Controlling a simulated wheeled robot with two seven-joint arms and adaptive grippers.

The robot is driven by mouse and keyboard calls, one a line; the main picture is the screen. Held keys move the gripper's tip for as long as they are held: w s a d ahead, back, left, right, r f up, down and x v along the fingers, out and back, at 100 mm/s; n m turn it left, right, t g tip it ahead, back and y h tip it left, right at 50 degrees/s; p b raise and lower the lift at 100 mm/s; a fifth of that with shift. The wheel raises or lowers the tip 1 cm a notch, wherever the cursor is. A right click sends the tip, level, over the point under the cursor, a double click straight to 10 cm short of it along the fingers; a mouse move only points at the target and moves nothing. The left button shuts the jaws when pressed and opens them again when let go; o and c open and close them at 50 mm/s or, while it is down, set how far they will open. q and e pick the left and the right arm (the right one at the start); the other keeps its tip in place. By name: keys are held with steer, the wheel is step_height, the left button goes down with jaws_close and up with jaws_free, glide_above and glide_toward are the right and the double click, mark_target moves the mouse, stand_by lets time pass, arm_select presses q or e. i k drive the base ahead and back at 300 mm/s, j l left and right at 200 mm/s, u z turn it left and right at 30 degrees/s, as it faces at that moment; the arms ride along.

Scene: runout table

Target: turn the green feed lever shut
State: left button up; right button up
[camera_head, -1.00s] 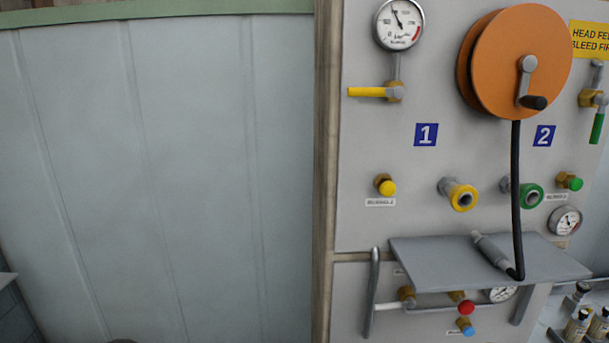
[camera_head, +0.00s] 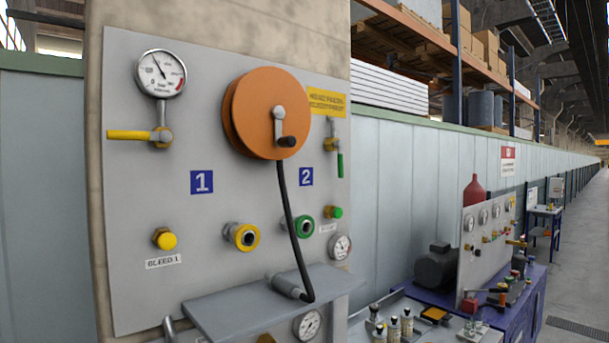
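The green feed lever (camera_head: 340,165) hangs straight down from a brass valve at the right side of the grey panel (camera_head: 225,205), below a yellow sign. A yellow lever (camera_head: 130,134) at the panel's upper left points sideways to the left from its own brass valve. The blue 2 plate (camera_head: 306,177) is left of the green lever and the blue 1 plate (camera_head: 202,182) is below the yellow lever. Neither of my grippers shows in the head view.
An orange hose reel (camera_head: 260,112) sticks out from the panel, its black hose (camera_head: 291,220) hanging to a grey shelf (camera_head: 250,300) that juts out below. At the right, a blue bench (camera_head: 510,315) carries a motor (camera_head: 437,268) and a smaller panel. An open aisle lies far right.

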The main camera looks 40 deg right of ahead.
mark_target(339, 143)
steer(key=z, duration=1.5)
steer(key=l+u, duration=0.95)
steer(key=k+l+u, duration=0.1)
steer(key=l+u, duration=0.2)
steer(key=u, duration=0.2)
